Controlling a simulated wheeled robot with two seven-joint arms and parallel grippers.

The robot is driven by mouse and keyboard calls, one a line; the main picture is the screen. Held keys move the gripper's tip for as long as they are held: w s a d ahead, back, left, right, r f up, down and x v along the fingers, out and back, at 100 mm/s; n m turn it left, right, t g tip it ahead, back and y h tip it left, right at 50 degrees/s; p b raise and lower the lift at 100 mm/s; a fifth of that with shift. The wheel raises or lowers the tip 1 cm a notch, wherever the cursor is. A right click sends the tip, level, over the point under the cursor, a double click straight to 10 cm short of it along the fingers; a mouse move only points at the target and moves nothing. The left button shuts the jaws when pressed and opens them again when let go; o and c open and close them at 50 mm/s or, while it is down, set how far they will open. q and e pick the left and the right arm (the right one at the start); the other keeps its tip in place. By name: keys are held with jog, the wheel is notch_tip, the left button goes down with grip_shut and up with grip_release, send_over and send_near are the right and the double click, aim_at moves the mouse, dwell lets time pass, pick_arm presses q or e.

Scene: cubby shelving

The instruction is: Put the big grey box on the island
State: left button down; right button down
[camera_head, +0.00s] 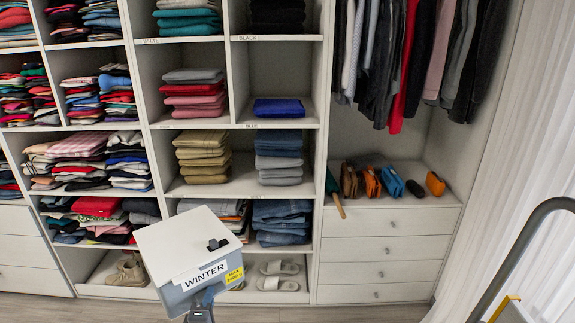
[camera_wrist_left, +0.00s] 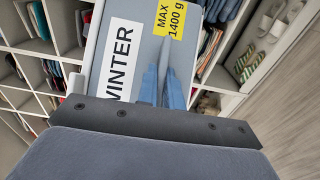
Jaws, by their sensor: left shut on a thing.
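The big grey box (camera_head: 188,248) has a pale lid, a WINTER label and a yellow MAX 1400 g sticker. In the head view it hangs tilted in front of the lower cubbies. My left gripper (camera_head: 203,300) is at its labelled front side, shut on it. In the left wrist view the blue fingers of the gripper (camera_wrist_left: 162,88) meet the box front (camera_wrist_left: 148,55) between the label and the sticker. What exactly the fingertips pinch is hard to see. The island and my right gripper are not in view.
White cubby shelving (camera_head: 225,187) with folded clothes stands behind the box. White sandals (camera_head: 278,284) lie in a bottom cubby. At the right are drawers (camera_head: 385,248), hanging clothes (camera_head: 410,60) and a white curtain (camera_head: 530,190). A grey curved rail (camera_head: 520,245) is at the lower right. Some wooden floor (camera_head: 370,313) is clear.

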aim_at(212, 260)
pick_arm(q)
jog(key=w+r, duration=0.1)
jog(key=r, duration=0.1)
jog(key=w+r, duration=0.2)
jog(key=r, duration=0.1)
jog(key=w+r, duration=0.1)
jog(key=r, duration=0.1)
jog(key=shift+w+r, duration=0.15)
jog(key=shift+r, duration=0.1)
jog(key=shift+d+r+m+h, duration=0.15)
jog(key=shift+d+r+h, duration=0.15)
jog(key=shift+r, duration=0.25)
jog(key=shift+d+r+m+h, duration=0.15)
jog(key=shift+r+h, duration=0.25)
jog(key=shift+r, duration=0.1)
jog(key=s+f+y, duration=0.1)
jog(key=s+f, duration=0.5)
jog(key=f, duration=0.4)
jog(key=shift+s+a, duration=0.2)
jog(key=shift+a, duration=0.15)
